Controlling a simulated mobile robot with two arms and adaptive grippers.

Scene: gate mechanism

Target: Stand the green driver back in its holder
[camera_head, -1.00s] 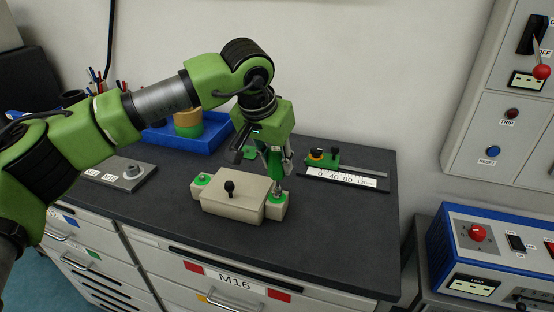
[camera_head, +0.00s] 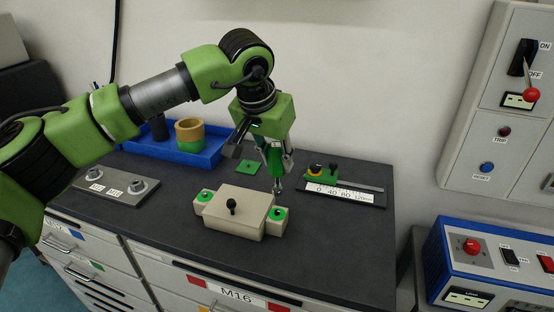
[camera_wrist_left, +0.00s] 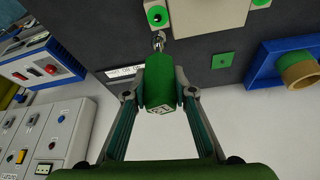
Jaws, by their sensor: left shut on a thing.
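My left gripper (camera_head: 276,152) is shut on the green handle of the driver (camera_head: 275,163) and holds it upright, metal tip down. In the left wrist view the driver (camera_wrist_left: 158,88) sits between both fingers. Its tip looks clear of the beige block (camera_head: 235,211), behind the block's right green-ringed end (camera_head: 278,214). A tan cup with a green lower band (camera_head: 190,134), which looks like the holder, stands in the blue tray (camera_head: 211,158) at the back left. My right gripper is not in view.
A flat green square (camera_head: 249,167) lies between tray and driver. A scale plate with a green slider (camera_head: 342,193) is at the right. A grey plate with round fittings (camera_head: 103,187) is at the left. The wall rises behind the dark counter.

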